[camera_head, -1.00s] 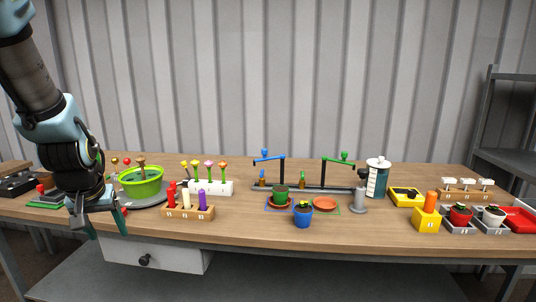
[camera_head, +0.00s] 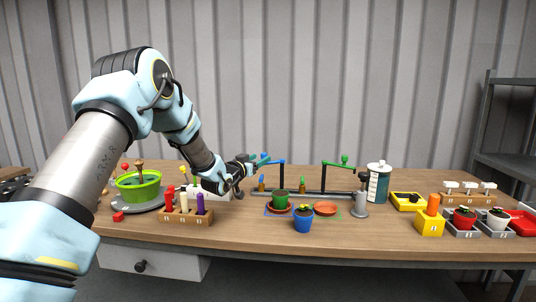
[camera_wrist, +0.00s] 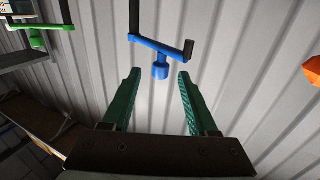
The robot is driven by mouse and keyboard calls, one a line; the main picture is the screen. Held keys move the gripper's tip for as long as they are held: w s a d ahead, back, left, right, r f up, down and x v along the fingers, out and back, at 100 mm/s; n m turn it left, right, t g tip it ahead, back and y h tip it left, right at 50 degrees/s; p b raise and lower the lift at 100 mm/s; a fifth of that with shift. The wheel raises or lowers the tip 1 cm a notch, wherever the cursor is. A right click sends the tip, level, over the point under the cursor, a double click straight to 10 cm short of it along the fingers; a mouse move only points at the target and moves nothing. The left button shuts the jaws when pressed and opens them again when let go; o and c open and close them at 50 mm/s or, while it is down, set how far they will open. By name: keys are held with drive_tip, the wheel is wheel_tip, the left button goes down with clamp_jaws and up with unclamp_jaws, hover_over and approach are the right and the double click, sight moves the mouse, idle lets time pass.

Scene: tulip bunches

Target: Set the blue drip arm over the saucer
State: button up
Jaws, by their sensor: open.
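The blue drip arm (camera_head: 273,162) extends left from the top of its dark post; in the wrist view its blue bar (camera_wrist: 160,46) and knob (camera_wrist: 160,71) lie ahead. In the wrist view the two green fingers (camera_wrist: 160,82) stand on either side of the knob's line, with clear gaps and no contact visible. A terracotta saucer (camera_head: 279,210) on a blue-edged mat holds a green pot (camera_head: 280,197), in front of the blue arm's post. A second, empty saucer (camera_head: 325,208) sits to its right.
A green drip arm (camera_head: 340,163) stands on the same rail to the right. A blue pot (camera_head: 303,218) stands in front of the saucers. A grey pump-like cylinder (camera_head: 361,205) and a teal-white canister (camera_head: 378,182) stand right. A peg rack (camera_head: 186,216) is at left.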

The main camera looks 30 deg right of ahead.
drive_tip(key=p+x, duration=0.1)
drive_tip(key=x, duration=0.6)
drive_tip(key=shift+p, duration=0.35)
drive_tip(key=shift+w+d, duration=0.15)
clamp_jaws()
idle(0.9)
